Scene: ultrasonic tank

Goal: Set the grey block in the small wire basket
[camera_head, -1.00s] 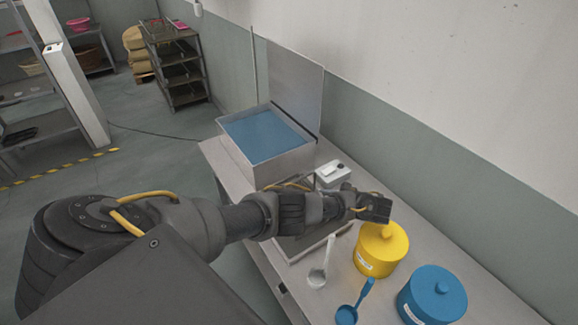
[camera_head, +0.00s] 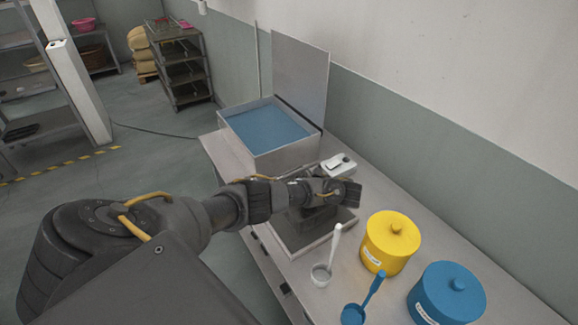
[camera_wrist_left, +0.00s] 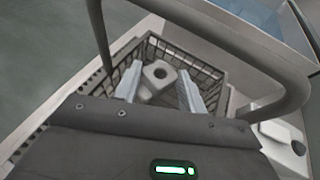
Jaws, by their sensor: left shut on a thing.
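My left gripper (camera_head: 345,193) is over the metal tray on the bench. The small wire basket (camera_wrist_left: 208,74), dark mesh, lies around and below the block in that view. A thick grey curved bar, which looks like the basket's handle (camera_wrist_left: 215,38), arches close to the camera. In the head view my arm hides the block and most of the basket. I cannot tell whether the block touches the basket floor. My right gripper is not in view.
The tank with blue liquid (camera_head: 265,127) stands behind, its lid raised. A white control box (camera_head: 338,166) is beside it. A white ladle (camera_head: 321,274), a yellow canister (camera_head: 388,246), a blue ladle (camera_head: 353,313) and a blue canister (camera_head: 446,297) stand nearer.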

